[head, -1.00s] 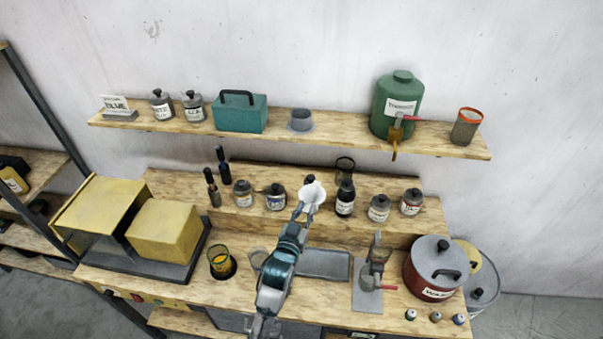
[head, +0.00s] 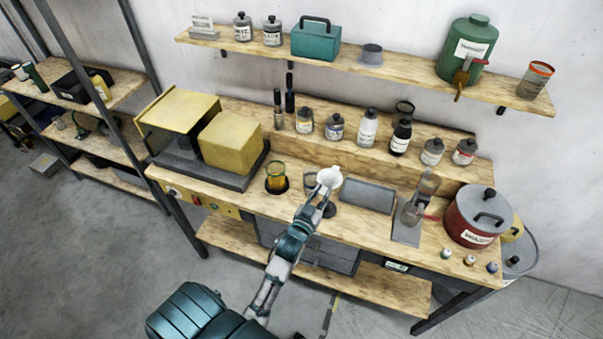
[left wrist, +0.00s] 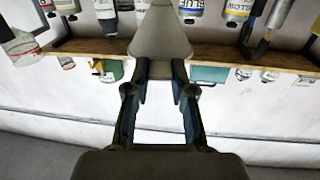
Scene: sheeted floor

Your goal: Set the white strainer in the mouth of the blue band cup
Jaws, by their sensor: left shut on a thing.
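The white strainer (head: 330,174), cone-shaped, is held above the workbench in the head view. My left gripper (head: 324,187) is shut on it. In the left wrist view the strainer (left wrist: 160,38) shows as a pale cone between the fingertips (left wrist: 161,72). A clear cup (head: 310,181) stands just left of the strainer, partly hidden by my gripper. A cup with a greenish rim and amber contents (head: 276,178) stands farther left on a dark round base. I cannot make out a blue band on either cup. My right gripper is not in view.
A grey tray (head: 368,195) lies right of the strainer, and a grey stand (head: 408,222) beyond it. Several bottles stand on the raised step behind. A yellow box machine (head: 230,145) is at left, a red pot (head: 478,216) at right. An orange-rimmed cup (head: 534,82) is on the upper shelf.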

